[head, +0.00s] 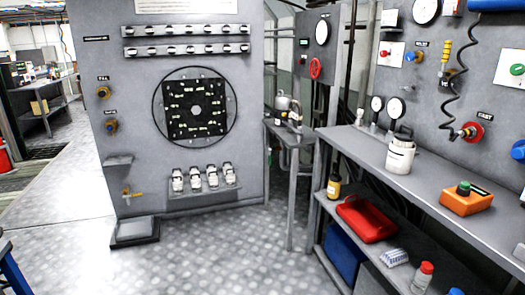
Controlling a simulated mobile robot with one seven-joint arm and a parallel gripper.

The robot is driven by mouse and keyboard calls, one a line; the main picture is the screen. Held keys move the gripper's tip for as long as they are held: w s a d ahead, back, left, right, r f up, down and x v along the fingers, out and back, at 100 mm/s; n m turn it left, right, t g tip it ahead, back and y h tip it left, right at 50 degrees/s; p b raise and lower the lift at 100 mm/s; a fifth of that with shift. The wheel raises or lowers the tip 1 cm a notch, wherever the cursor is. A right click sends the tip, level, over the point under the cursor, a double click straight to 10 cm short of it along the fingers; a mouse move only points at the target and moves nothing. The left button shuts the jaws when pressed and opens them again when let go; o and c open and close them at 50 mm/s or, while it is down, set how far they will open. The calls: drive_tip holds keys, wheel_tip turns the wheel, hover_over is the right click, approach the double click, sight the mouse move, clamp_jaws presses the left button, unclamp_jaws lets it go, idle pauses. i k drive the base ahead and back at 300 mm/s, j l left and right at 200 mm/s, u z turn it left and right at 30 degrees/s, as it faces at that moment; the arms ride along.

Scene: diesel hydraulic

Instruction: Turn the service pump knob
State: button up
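I cannot tell which control is the service pump knob, as the labels are too small to read surely. An orange box (467,202) with a dark green knob (464,187) on top stands on the right bench. On the right wall panel are a blue knob (411,57), a large red round knob (471,131) and a green button (517,69). My gripper is not in view.
The grey bench (440,190) runs along the right, with a white canister (400,155) on top and a red case (366,219) on its lower shelf. The chequered floor (210,265) between is clear.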

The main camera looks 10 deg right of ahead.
sight(383, 54)
drive_tip(key=i+z, duration=0.4)
drive_tip(key=i+j+z, duration=0.25)
drive_tip(key=i+z, duration=0.15)
drive_tip(key=i+j+z, duration=0.4)
drive_tip(key=i+j, duration=0.55)
drive_tip(key=i, duration=0.2)
drive_tip(key=i+j, duration=0.15)
drive_tip(key=j, duration=0.2)
drive_tip(key=i+j, duration=0.1)
drive_tip(key=j, duration=0.25)
drive_tip(key=i+j+u, duration=0.1)
drive_tip(key=j, duration=0.25)
drive_tip(key=i+j, duration=0.2)
drive_tip(key=j, duration=0.15)
drive_tip(key=i+j, duration=0.15)
drive_tip(key=j, duration=0.2)
drive_tip(key=i+l, duration=0.2)
drive_tip(key=l+u, duration=0.05)
